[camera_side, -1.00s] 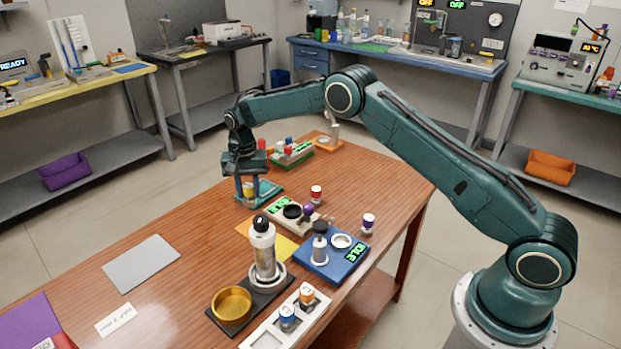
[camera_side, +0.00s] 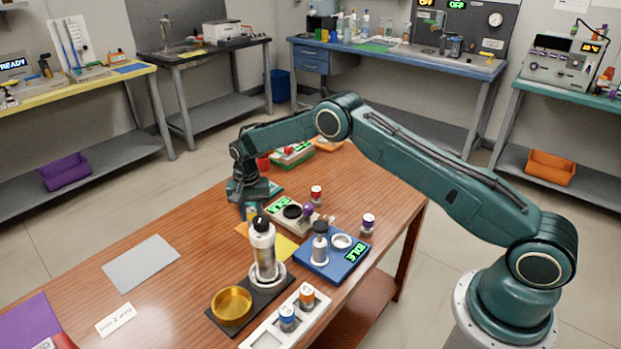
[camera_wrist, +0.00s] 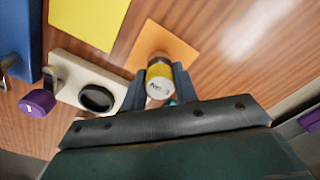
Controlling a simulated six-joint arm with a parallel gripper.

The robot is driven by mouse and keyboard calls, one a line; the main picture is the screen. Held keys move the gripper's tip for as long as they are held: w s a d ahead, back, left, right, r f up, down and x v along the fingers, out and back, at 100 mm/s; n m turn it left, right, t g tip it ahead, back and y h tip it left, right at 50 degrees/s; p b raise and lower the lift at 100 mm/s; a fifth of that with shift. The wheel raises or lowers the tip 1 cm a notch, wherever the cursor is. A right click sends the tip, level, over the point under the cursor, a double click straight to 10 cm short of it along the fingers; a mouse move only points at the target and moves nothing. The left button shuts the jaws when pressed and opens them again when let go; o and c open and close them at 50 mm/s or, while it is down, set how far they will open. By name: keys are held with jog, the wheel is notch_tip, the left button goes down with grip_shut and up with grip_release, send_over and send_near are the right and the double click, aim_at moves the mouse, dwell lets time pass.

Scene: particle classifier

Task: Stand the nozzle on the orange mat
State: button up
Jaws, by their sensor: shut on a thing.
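My gripper (camera_wrist: 159,80) is shut on the nozzle (camera_wrist: 159,82), a short cylinder with a yellow band and a pale, marked end facing the wrist camera. The orange mat (camera_wrist: 181,45) lies beyond the nozzle in the wrist view, and the nozzle overlaps its lower part. Whether the nozzle touches the mat cannot be told. In the side view my gripper (camera_side: 251,212) points down at the table's far left side. It hides much of the nozzle, and only a sliver of the orange mat (camera_side: 240,229) shows.
A yellow mat (camera_wrist: 85,18) and a pale device with a black round top (camera_wrist: 97,97) lie left of the orange mat. A blue device (camera_side: 333,262) stands closer to the side camera. Bare table lies around the grey mat (camera_side: 141,263).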

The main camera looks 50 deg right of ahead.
aim_at(251, 210)
jog(key=shift+f, duration=0.2)
jog(key=o, duration=1.1)
notch_tip(251, 210, up, 12)
dwell(0.3)
jog(key=shift+r, duration=0.15)
dwell(0.4)
